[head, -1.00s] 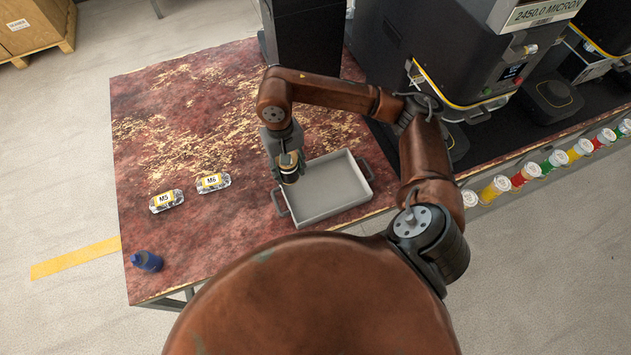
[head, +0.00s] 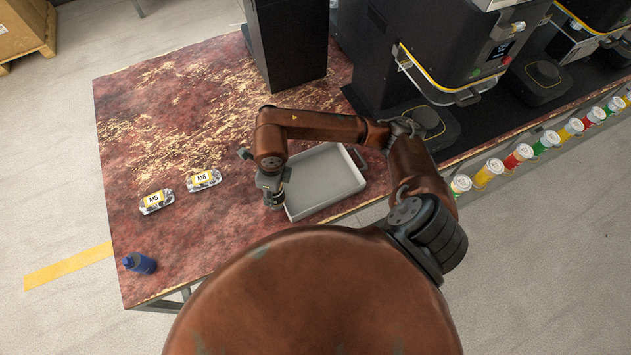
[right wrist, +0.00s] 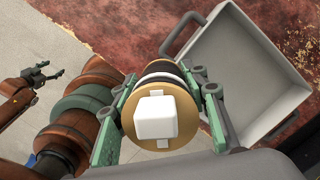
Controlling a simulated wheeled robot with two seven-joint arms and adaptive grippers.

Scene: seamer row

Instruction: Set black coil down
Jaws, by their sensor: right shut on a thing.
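My right gripper (head: 271,189) is at the near left edge of the grey tray (head: 328,180) in the head view, where it hides most of what it holds. In the right wrist view, the fingers of my right gripper (right wrist: 165,80) are shut on the black coil (right wrist: 162,68), a spool with a black band, tan round end and white square block. The tray (right wrist: 248,75) is behind and to the right of it there. I cannot tell the coil's height over the table. My left gripper (right wrist: 50,76) shows small at the left of the wrist view, fingers apart and empty.
Two clear packs, M5 (head: 156,201) and M6 (head: 203,180), lie left of the tray. Black machines (head: 440,50) stand at the back right. The worn red table (head: 215,235) is bare between the packs and the tray.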

